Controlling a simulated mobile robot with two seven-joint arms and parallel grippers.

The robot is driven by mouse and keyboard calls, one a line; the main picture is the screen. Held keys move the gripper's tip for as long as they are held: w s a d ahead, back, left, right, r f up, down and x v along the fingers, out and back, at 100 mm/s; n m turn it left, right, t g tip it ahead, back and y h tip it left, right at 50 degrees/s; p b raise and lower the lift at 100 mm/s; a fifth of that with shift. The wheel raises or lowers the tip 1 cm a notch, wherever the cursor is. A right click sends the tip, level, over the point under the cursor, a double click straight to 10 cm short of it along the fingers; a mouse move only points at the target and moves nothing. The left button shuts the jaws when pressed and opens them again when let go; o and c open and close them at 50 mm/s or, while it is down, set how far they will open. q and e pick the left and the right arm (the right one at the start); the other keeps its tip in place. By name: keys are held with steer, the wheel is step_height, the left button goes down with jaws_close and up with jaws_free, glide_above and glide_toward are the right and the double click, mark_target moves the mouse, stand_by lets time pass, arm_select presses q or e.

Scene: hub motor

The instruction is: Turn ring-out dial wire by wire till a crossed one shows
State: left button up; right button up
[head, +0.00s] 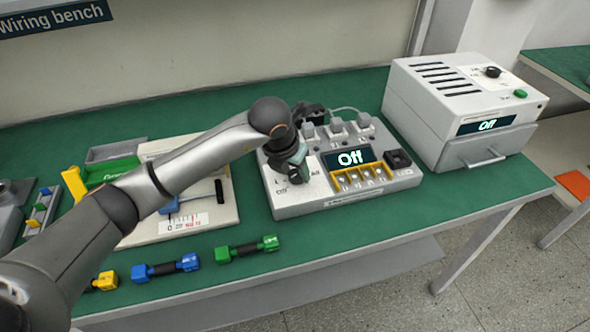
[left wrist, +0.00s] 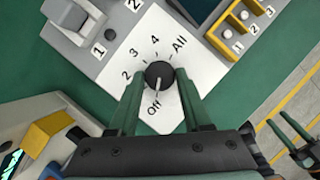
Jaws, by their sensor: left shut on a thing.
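The ring-out tester (head: 300,207) is a pale grey box on the green bench, its display (head: 349,158) reading "Off". Its dial (left wrist: 159,75) is a round dark knob on a white plate marked Off, 1 (hidden), 2, 3, 4 and All; its pale pointer line aims at Off. My left gripper (head: 293,165) reaches down onto the tester's left side and hides the dial in the head view. In the left wrist view its green fingers (left wrist: 160,90) are shut on the dial from both sides. My right gripper (left wrist: 280,120) shows at that view's right edge, its fingers apart and empty.
Grey plugs (head: 337,126) with cables stand along the tester's back, and yellow-framed switches (head: 360,178) along its front. A vented grey machine (head: 432,105) reading "Off" stands right. Blue (head: 165,268) and green (head: 247,248) dumbbell-shaped pieces lie along the front. A pale gauge board (head: 180,222) stands left.

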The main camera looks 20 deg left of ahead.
arm_select(q)
jaws_close()
arm_select(e)
steer(key=shift+s+f, duration=0.1)
steer(key=shift+s+f, duration=0.1)
arm_select(q)
steer(key=shift+a, duration=0.1)
steer(key=shift+w+m+h+b, duration=0.1)
steer(key=shift+m+h+b, duration=0.3)
steer(key=shift+m+b, duration=0.55)
steer(key=m+h+b, duration=0.1)
steer(key=m, duration=0.2)
steer(key=shift+w+a+g, duration=0.1)
steer(key=shift+a+g, duration=0.05)
steer(key=shift+g, duration=0.15)
steer(key=shift+m+g+h+b, duration=0.3)
steer(key=shift+m+b, duration=0.1)
steer(key=shift+m, duration=1.15)
arm_select(e)
steer(key=shift+w+a+f+y, duration=0.2)
steer(key=shift+w+a+f, duration=0.2)
steer(key=shift+a, duration=0.15)
steer(key=shift+w+a+f+y, duration=0.25)
steer(key=shift+a+f, duration=0.1)
steer(key=shift+a, duration=0.15)
arm_select(q)
steer(key=shift+r, duration=0.1)
